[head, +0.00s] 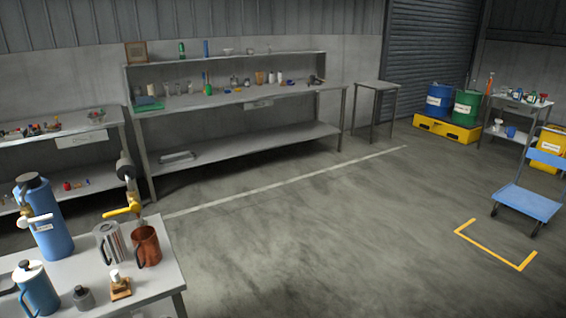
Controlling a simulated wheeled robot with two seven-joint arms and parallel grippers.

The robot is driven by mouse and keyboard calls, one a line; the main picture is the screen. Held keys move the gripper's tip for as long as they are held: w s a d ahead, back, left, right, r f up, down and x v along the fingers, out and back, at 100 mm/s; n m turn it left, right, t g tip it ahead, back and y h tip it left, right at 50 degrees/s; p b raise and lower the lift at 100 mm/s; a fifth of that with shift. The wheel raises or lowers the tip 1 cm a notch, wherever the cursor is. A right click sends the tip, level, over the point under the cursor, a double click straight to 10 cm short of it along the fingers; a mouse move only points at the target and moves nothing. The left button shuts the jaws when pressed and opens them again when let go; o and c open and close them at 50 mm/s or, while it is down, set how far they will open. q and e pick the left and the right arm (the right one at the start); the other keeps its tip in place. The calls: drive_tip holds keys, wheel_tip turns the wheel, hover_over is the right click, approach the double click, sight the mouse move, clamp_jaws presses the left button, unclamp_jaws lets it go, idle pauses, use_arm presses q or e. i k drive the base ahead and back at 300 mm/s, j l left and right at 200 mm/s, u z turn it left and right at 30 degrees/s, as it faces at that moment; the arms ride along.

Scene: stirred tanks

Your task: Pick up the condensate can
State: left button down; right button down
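No readable label marks any vessel as the condensate can. On the near table (160,280) at the lower left stand a silver can with a dark handle (109,243) and a copper-coloured jug (146,246), side by side and upright. A blue pot with a white lid (37,290) stands at the front left. A tall blue vessel with a dark cap (42,215) stands behind it. Which one is the condensate can I cannot tell. Neither of my grippers shows in the head view.
A yellow-handled valve (122,209) stands just behind the silver can and jug. A small dark bottle (84,298) and a wooden block with a white top (120,287) sit in front. Long shelving (230,98) lines the wall. A blue cart (530,203) stands right; the middle floor is clear.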

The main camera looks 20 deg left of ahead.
sight(147, 253)
drive_tip(key=u, duration=1.5)
